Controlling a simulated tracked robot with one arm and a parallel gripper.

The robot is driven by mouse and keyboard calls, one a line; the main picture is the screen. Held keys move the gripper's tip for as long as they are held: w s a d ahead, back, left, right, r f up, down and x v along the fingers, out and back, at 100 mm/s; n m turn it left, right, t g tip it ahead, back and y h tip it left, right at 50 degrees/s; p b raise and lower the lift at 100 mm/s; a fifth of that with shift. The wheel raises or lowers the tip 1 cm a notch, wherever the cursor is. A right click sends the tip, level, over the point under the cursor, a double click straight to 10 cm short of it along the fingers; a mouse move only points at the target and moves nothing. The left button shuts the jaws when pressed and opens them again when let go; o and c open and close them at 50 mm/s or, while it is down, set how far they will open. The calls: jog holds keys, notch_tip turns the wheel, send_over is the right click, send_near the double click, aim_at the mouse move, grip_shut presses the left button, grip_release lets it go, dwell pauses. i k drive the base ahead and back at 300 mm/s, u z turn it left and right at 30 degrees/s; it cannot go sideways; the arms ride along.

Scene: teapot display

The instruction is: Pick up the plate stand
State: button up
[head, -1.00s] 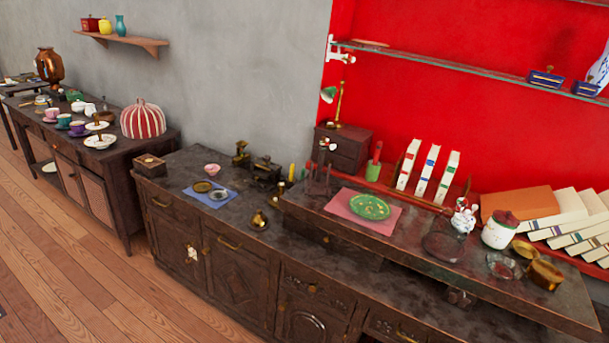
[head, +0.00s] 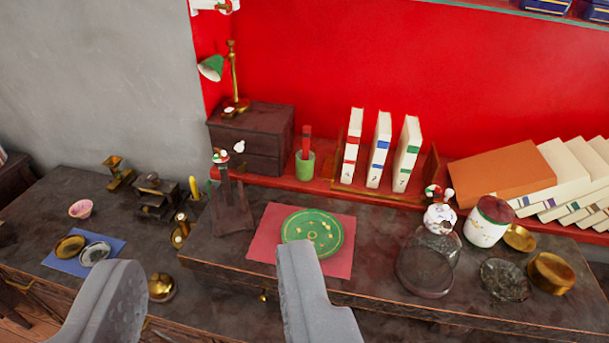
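The likely plate stand (head: 232,210) is a small dark wooden stand with upright posts. It stands on the left end of the raised dark shelf, left of a pink mat (head: 262,245) with a green decorated plate (head: 312,232) lying flat on it. My gripper (head: 211,254) shows as two grey fingers at the bottom of the view. They are wide apart with nothing between them. The stand appears beyond and between the fingertips, not touched. The right finger covers part of the pink mat's lower edge.
A drawer box with a green lamp (head: 212,68) stands behind the stand. A green cup (head: 305,165), upright books (head: 380,150), a glass dome (head: 425,270) and a lidded jar (head: 488,222) are to the right. Small brass items and a blue mat (head: 62,262) lie left.

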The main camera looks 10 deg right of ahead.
aim_at(231, 216)
jog(key=z, duration=0.45)
jog(key=i, duration=1)
jog(key=z, duration=0.5)
